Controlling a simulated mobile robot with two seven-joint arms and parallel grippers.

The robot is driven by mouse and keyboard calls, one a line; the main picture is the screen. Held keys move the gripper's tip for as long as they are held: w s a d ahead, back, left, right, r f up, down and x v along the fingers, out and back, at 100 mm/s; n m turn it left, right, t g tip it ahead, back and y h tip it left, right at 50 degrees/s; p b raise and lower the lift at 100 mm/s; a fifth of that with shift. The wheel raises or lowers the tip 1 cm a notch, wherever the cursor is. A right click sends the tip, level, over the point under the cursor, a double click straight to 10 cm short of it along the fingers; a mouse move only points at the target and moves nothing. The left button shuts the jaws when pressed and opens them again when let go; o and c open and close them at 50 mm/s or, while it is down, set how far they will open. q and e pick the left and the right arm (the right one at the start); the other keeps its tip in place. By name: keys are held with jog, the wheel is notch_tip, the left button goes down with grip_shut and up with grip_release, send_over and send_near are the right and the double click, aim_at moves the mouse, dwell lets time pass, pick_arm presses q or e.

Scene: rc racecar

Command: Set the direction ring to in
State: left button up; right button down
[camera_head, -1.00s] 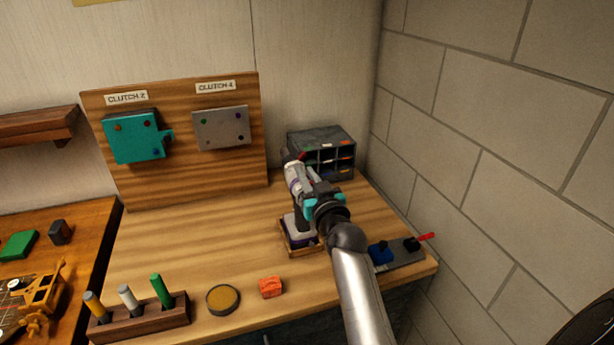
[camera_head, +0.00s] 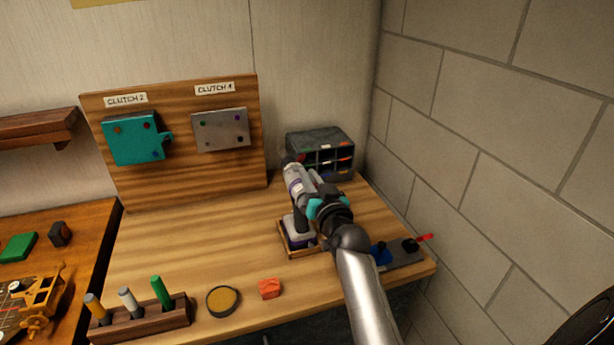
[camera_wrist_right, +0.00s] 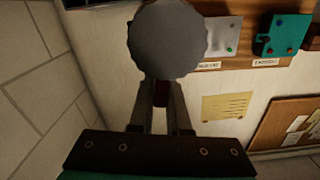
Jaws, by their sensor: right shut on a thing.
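The power driver (camera_head: 299,188) has a white, purple and dark body and stands in a small wooden cradle (camera_head: 304,254) on the bench. My right gripper (camera_head: 317,186) is at the driver's upper part, on its right side, and partly covers it. In the right wrist view, the fingers (camera_wrist_right: 165,100) are shut on a small dark red piece (camera_wrist_right: 161,92), apparently the direction ring's tab. A grey round part with a scalloped edge (camera_wrist_right: 168,40) lies just beyond the fingertips. The ring's setting cannot be read. My left gripper is not in view.
A grey drawer organiser (camera_head: 320,144) stands behind the driver. A switch box with a red lever (camera_head: 410,252) is at the right edge. An orange block (camera_head: 269,289), a round tin (camera_head: 223,301) and a peg rack (camera_head: 140,322) line the front. The bench's left middle is clear.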

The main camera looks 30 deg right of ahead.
jog(key=shift+s+d+f+m+p, duration=0.15)
jog(key=shift+d+m, duration=0.3)
jog(key=shift+m, duration=0.55)
jog(key=shift+s+d+f+m+p, duration=0.15)
jog(key=shift+d+m, duration=0.25)
jog(key=shift+m, duration=0.6)
jog(key=shift+w, duration=0.1)
jog(key=c, duration=0.9)
grip_release()
jog(key=v, duration=1.5)
jog(key=shift+a, duration=0.15)
